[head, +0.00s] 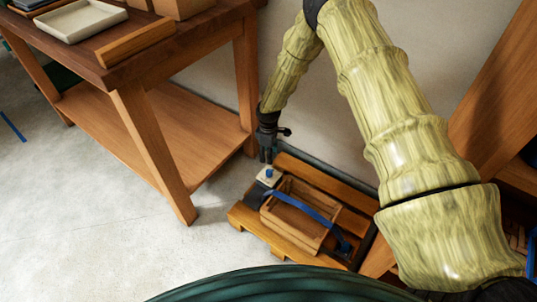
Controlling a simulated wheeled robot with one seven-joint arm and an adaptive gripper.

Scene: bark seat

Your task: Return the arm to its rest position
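My arm, with pale bark-like links, reaches from the lower right up over the top and down to the middle of the head view. My gripper (267,153) is dark and points down at its end. It is just above a small pale block with a blue top (266,174) at the back left of a low wooden pallet (285,247). The fingers are small here, and I cannot tell whether they are open or shut, or whether they touch the blue top.
A wooden crate (290,232) with a blue strap (305,205) sits on the pallet. A wooden table (185,40) with a lower shelf stands at left, bearing a pale tray (82,19). Wooden furniture (495,90) stands at right. The pale floor (90,220) at left is mostly clear.

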